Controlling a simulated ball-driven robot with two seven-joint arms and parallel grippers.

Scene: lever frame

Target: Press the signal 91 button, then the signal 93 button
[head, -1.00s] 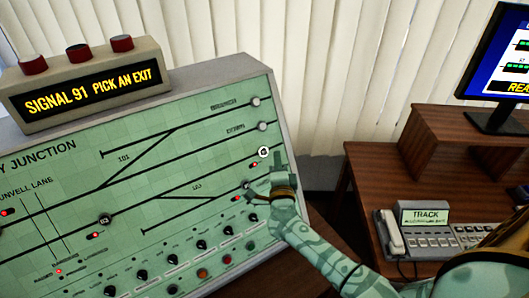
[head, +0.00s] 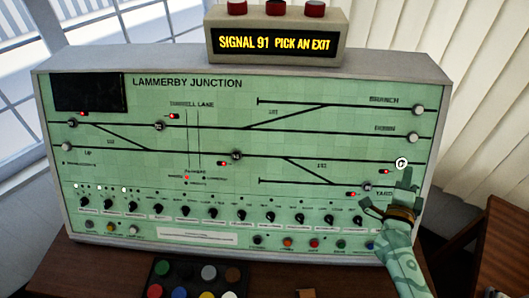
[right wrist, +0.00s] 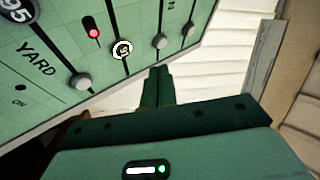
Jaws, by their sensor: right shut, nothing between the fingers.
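The pale green signal panel (head: 200,185) stands upright on the desk. The amber display (head: 277,43) above it reads "SIGNAL 91 PICK AN EXIT". Dark numbered buttons sit on the track lines at left (head: 72,123), upper left (head: 159,127) and middle (head: 236,155); their numbers are too small to read surely. A button marked 95 (right wrist: 18,10) shows in the right wrist view. My right gripper (head: 406,178) is shut and empty, just below a bright ringed exit button (head: 401,163), also in the right wrist view (right wrist: 122,49). Contact cannot be told. My left gripper is not in view.
Plain exit buttons for branch (head: 418,110) and down (head: 413,138) sit above the ringed one. A row of dark knobs (head: 212,213) crosses the lower panel. A black box of coloured buttons (head: 195,280) lies in front. Air before the panel's left and middle looks clear.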

